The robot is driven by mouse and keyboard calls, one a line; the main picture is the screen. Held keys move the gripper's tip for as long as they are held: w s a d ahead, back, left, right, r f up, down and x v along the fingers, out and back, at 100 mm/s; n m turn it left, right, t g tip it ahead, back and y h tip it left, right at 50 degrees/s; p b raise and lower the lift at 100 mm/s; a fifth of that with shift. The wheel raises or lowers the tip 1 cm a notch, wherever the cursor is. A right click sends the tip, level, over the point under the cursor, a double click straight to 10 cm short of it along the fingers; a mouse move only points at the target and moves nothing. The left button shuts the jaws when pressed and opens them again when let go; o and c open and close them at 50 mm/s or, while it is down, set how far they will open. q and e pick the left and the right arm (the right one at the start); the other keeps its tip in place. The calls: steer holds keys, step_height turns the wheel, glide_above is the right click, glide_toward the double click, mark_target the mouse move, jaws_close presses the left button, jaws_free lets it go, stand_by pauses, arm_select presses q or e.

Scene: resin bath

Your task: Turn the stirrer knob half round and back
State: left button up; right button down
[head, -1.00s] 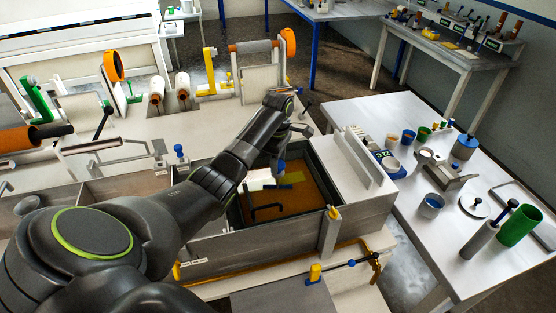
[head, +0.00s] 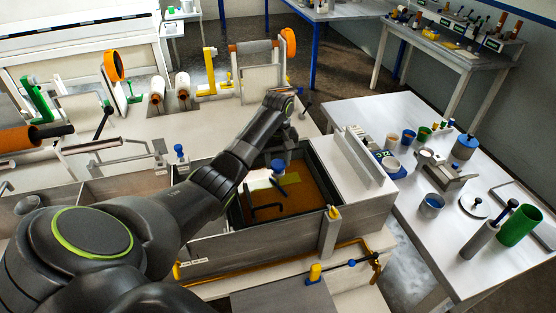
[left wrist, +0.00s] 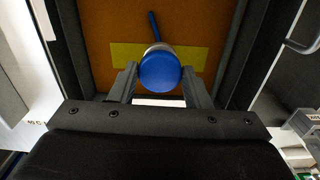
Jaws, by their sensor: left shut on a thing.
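The stirrer knob is a round blue cap (left wrist: 160,72), with a pale collar beneath it in the left wrist view. My left gripper (left wrist: 160,84) is shut on it, one finger on each side. In the head view the knob (head: 278,164) shows below the gripper (head: 279,151), over the open bath (head: 308,195) of orange-brown resin. A thin blue bar (left wrist: 153,27) extends from the knob toward the top of the wrist picture. A yellow plate (left wrist: 125,54) lies behind the knob. The right gripper is in neither view.
A black bent bar (head: 268,210) lies in the bath. A white side table (head: 460,205) with cups, tools and a green cylinder (head: 518,225) stands to the right. Rollers and stands occupy the bench behind.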

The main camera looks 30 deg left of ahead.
arm_select(q)
steer(key=m, duration=0.5)
steer(key=shift+m, duration=0.3)
steer(key=m, duration=1)
steer(key=shift+m, duration=2.6)
steer(key=o, duration=1)
steer(key=shift+c, duration=0.2)
